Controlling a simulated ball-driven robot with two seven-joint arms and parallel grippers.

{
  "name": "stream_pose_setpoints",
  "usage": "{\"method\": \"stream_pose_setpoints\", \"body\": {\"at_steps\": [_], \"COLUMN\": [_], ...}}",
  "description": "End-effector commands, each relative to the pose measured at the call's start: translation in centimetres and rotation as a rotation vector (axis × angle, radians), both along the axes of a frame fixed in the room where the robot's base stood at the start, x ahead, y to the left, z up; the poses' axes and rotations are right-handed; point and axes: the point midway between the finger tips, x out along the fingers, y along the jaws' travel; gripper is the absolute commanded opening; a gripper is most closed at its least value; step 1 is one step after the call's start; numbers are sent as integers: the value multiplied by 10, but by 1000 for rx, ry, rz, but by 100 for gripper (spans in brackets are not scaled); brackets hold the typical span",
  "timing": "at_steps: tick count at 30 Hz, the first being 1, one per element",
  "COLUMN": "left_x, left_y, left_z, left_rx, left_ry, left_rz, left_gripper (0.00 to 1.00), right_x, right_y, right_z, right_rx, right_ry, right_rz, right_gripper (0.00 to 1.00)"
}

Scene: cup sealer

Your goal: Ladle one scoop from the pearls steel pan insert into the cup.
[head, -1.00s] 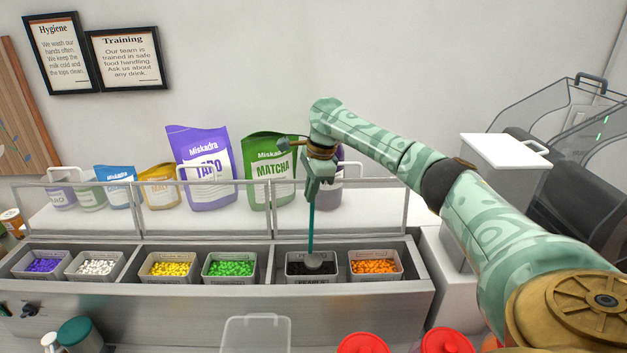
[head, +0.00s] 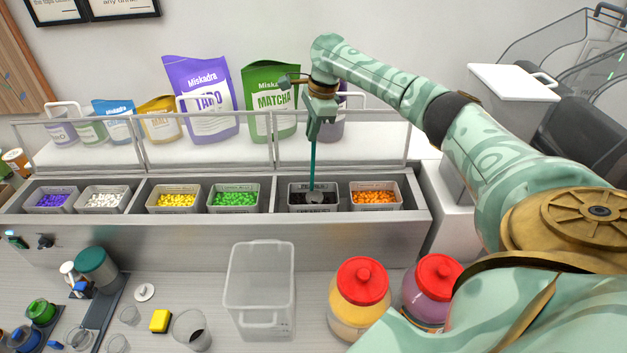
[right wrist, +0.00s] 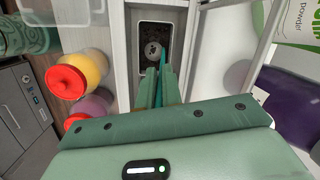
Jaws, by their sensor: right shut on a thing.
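The pearls steel pan insert (head: 333,208) sits in the right section of the counter well and holds dark pearls. My right gripper (head: 320,122) is shut on the teal handle of a ladle (head: 313,160), held nearly upright above the pan. The ladle's round steel bowl is down in the pan among the pearls; how full it is, I cannot tell. In the right wrist view my gripper (right wrist: 160,88) points at the pan (right wrist: 140,68) with the ladle bowl (right wrist: 152,50) inside. A clear cup (head: 190,328) with something dark at its bottom stands on the front counter. My left gripper is out of view.
Pans of orange (head: 375,197), green (head: 234,198) and yellow (head: 174,199) toppings share the well. A clear guard (head: 340,135) stands behind it. A clear bin (head: 260,280) and red-lidded jars (head: 361,285) stand in front. Several small cups are at left.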

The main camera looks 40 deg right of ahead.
Motion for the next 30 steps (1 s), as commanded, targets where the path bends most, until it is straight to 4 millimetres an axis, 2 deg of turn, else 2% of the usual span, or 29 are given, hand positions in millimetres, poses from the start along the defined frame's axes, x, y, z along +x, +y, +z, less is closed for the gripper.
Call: {"method": "stream_pose_setpoints", "body": {"at_steps": [16,30], "left_x": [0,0], "left_y": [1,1], "left_z": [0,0], "left_rx": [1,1], "left_ry": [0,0], "left_rz": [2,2], "left_gripper": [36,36], "right_x": [0,0], "right_y": [0,0], "right_z": [-38,-42], "right_rx": [1,1], "right_ry": [1,0], "right_rz": [-1,0], "right_gripper": [0,0]}}
